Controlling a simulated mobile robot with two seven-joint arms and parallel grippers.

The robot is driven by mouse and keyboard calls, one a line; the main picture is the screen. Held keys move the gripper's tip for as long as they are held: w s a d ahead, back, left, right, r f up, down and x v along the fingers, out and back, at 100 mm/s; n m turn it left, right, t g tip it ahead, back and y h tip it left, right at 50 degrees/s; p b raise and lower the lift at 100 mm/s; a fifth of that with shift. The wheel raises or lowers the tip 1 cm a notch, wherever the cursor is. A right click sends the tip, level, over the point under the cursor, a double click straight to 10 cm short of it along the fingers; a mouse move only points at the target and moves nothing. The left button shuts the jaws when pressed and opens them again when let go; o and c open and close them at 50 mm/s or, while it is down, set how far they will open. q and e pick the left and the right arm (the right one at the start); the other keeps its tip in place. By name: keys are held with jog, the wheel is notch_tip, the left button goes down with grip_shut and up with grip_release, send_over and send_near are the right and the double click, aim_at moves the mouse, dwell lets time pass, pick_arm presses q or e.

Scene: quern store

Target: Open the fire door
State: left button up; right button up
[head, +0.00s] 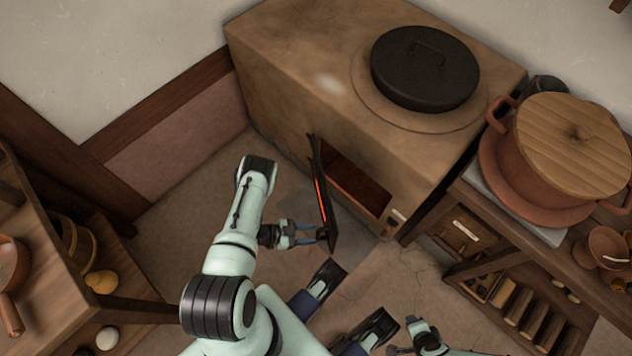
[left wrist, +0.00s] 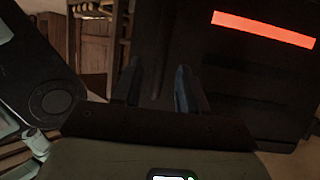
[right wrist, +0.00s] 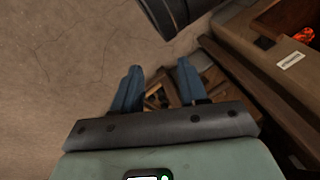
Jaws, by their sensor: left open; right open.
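The fire door (head: 322,190) is a dark panel with a glowing orange strip, swung out from the clay stove (head: 300,75). The firebox opening (head: 358,188) shows uncovered beside it. My left gripper (head: 318,234) is open at the door's lower, outer end; whether it touches the door I cannot tell. In the left wrist view the dark door (left wrist: 255,85) fills the right side, close to the open fingers (left wrist: 160,85). My right gripper (head: 398,350) is at the bottom edge of the head view; its fingers (right wrist: 158,80) are open and empty in the right wrist view.
A black lid (head: 425,68) sits on the stove top. To the right, a wooden bench (head: 485,215) carries a clay pot with a wooden lid (head: 572,140). Shelving (head: 40,270) with bowls stands at the left. Bare floor (head: 375,275) lies before the stove.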

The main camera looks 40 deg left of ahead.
pick_arm(q)
jog(key=p+v, duration=0.1)
jog(key=v, duration=0.8)
pick_arm(e)
jog(key=s, duration=0.1)
jog(key=s+a+r, duration=0.1)
jog(key=s+g, duration=0.1)
jog(key=shift+a+r, duration=0.25)
jog(key=shift+r, duration=0.15)
pick_arm(q)
jog(key=shift+s+a, duration=0.1)
jog(key=shift+a, duration=0.05)
